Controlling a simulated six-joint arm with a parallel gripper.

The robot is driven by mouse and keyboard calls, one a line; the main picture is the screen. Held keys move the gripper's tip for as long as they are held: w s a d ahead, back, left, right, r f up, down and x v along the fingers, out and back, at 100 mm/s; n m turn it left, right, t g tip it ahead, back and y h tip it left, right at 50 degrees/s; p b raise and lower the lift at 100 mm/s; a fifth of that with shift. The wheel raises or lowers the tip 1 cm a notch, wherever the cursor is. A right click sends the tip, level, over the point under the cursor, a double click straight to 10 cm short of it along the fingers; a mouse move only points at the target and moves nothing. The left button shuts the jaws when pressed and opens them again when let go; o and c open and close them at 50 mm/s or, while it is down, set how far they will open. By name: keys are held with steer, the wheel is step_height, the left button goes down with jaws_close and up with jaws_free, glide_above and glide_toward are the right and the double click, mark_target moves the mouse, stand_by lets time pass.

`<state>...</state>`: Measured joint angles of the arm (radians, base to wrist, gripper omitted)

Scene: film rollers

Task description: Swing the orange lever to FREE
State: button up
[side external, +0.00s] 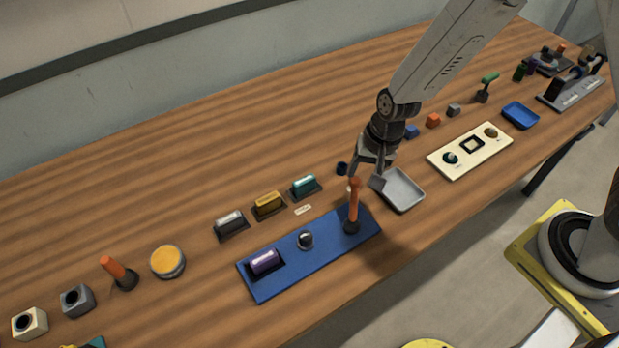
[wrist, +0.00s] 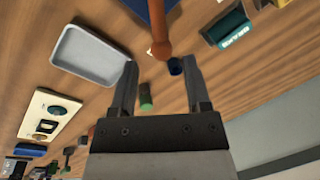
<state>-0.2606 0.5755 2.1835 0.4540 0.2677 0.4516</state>
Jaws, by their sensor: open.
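An orange lever (side external: 354,203) stands nearly upright from a dark round base on the right end of a blue board (side external: 322,259). In the wrist view its orange shaft and rounded tip (wrist: 159,32) reach down from the top edge, near the gap between my fingertips. My gripper (side external: 371,178) is open and empty, close to the top of this lever. In the wrist view my gripper (wrist: 160,65) has its fingers spread apart, with nothing held. I cannot tell whether a finger touches the lever. No FREE marking is readable.
The board also carries a purple roller (side external: 263,262) and a dark knob (side external: 306,239). A grey tray (side external: 403,189) is close right of the lever. A small dark blue cylinder (wrist: 175,66) is near my fingertips. A second orange lever (side external: 112,267) stands far left.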

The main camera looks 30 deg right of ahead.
mark_target(356, 190)
steer(key=shift+w+a+f, duration=0.15)
steer(key=shift+a+f, duration=0.05)
steer(key=shift+f, duration=1.05)
steer(key=shift+w+a+f, duration=0.1)
steer(key=shift+a+f, duration=0.05)
steer(key=shift+f, duration=1.15)
steer(key=shift+w+a+f, duration=0.15)
steer(key=shift+a+f, duration=0.05)
steer(key=shift+f, duration=1.05)
jaws_close()
steer(key=shift+w+d, duration=0.15)
